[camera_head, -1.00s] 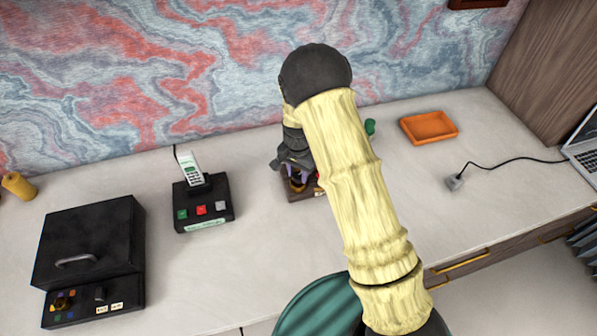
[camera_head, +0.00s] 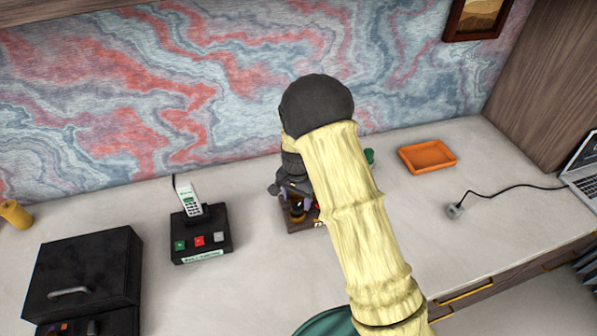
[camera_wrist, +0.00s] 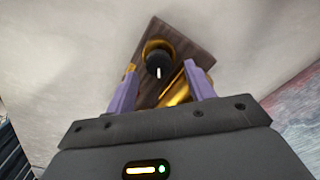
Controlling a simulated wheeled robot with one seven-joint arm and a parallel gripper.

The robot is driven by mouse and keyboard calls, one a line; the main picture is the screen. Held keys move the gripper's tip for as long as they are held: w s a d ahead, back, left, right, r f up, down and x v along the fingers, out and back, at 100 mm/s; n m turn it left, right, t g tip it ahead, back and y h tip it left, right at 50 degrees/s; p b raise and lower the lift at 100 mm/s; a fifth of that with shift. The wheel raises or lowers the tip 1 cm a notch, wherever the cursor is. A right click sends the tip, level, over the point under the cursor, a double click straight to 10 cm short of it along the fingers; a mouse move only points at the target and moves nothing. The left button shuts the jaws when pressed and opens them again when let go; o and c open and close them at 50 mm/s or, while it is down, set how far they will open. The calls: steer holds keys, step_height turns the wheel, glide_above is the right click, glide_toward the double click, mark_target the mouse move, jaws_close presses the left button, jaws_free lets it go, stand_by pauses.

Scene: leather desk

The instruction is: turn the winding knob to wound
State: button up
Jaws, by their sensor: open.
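The winding knob (camera_wrist: 158,62) is a round dark knob with a white mark, set on a gold ring on a dark wooden base (camera_wrist: 190,45). In the wrist view it sits ahead of and between the two purple fingers of my gripper (camera_wrist: 161,82). The fingers are apart, and I see no clear contact with the knob. In the head view my gripper (camera_head: 296,192) is over the wooden base (camera_head: 298,229), and my arm hides much of the device. Any label for the wound position cannot be read.
A phone (camera_head: 191,203) stands on a black dock (camera_head: 200,245) to the left, beyond it a black box (camera_head: 82,272). An orange tray (camera_head: 428,156) and a cable plug (camera_head: 454,211) lie to the right. A green object (camera_head: 369,157) is partly hidden behind my arm.

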mark_target(298, 205)
step_height(298, 205, up, 15)
steer(key=b, duration=0.1)
steer(key=shift+r, duration=0.15)
steer(key=shift+d, duration=0.15)
stand_by(0.4)
steer(key=s+d+n+t, duration=0.2)
steer(key=s+d+n, duration=0.4)
steer(key=s+d, duration=0.9)
steer(key=s, duration=0.4)
steer(key=shift+s+d+r+t, duration=0.15)
steer(key=shift+r+t, duration=0.1)
steer(key=shift+t, duration=0.05)
steer(key=shift+c, duration=0.3)
